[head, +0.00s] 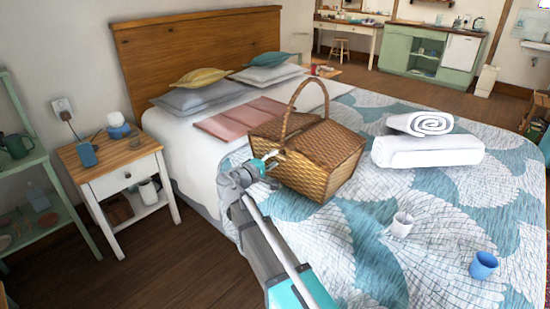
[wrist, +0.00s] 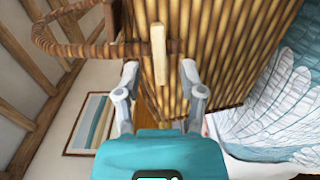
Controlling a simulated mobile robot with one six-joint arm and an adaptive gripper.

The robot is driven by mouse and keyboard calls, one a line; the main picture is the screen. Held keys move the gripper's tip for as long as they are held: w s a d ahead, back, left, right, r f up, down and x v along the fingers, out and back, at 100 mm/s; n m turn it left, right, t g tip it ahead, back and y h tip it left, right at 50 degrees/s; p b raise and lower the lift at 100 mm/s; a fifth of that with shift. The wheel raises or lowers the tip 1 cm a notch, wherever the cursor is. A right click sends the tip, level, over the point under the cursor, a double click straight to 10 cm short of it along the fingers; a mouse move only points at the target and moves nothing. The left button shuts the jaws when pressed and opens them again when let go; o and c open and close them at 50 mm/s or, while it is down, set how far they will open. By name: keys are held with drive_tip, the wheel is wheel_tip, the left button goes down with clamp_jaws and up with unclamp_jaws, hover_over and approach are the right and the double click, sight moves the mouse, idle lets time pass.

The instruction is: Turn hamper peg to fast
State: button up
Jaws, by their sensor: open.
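The wicker hamper (head: 316,160) stands on the bed with its arched handle up, and its lids look closed. My gripper (head: 268,162) is at the hamper's near left side. In the wrist view the hamper's woven wall (wrist: 215,45) fills the upper middle. A pale wooden peg (wrist: 158,52) lies along the picture's vertical across a dark wicker band. My gripper (wrist: 160,80) is open, with one finger either side of the peg's lower end. I cannot tell whether either finger touches it. The peg is not clear in the head view.
Rolled white towels (head: 428,150) lie right of the hamper.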

drive_tip(key=shift+x, duration=0.9)
drive_tip(key=shift+c, duration=0.2)
clamp_jaws()
drive_tip(key=shift+a, duration=0.2)
drive_tip(key=shift+d, duration=0.15)
